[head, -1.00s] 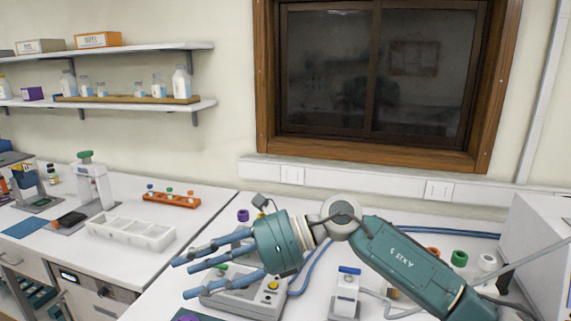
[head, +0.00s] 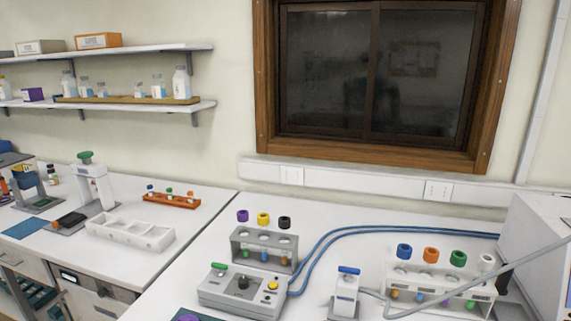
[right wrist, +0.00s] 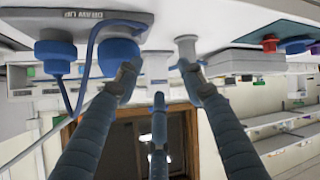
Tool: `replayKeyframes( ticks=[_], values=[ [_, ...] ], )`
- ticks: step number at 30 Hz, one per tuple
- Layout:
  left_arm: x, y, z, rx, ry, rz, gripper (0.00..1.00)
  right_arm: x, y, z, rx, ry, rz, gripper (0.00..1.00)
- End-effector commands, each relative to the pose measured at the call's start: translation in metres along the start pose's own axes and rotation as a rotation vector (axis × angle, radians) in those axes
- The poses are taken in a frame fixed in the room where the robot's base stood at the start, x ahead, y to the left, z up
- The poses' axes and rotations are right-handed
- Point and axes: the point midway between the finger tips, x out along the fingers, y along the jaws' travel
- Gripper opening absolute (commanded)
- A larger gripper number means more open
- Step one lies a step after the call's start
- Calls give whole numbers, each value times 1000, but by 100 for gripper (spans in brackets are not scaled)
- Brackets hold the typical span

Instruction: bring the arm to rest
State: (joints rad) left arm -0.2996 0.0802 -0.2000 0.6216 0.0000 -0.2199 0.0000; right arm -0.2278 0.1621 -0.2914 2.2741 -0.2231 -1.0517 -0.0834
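In the right wrist view my right gripper (right wrist: 158,85) shows three blue-grey fingers standing apart, with nothing seen between them. It is open. How close the fingers are to the equipment I cannot tell. Neither of my arms shows in the head view, and my left gripper is in no current view.
On the right bench stand a grey rack (head: 264,247) with caps behind it, a control box (head: 241,292), a blue-topped device (head: 346,290) and a pale rack (head: 441,295). A white tray (head: 131,232) sits on the left bench. Blue tubing (head: 327,240) crosses the bench.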

Motion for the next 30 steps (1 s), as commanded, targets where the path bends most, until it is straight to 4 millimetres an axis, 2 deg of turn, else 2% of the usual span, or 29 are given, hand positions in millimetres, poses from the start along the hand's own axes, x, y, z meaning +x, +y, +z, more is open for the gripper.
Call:
replayKeyframes(
  ticks=[1,3,6,12,18,21,26,30],
  values=[
    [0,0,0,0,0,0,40,-11,-7,33,44,-88,-28,40],
    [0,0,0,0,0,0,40,-26,-15,70,96,-195,-61,40],
    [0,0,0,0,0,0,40,-49,-26,111,152,-323,-99,40],
    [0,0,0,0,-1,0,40,-94,-44,170,231,-520,-157,40],
    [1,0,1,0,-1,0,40,-137,-60,213,287,-681,-205,40],
    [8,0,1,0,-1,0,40,-109,-71,233,282,-683,-206,40],
    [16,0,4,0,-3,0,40,-76,-89,269,278,-699,-212,40],
    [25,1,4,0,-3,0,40,-45,-109,311,274,-717,-218,40]
  ],
)
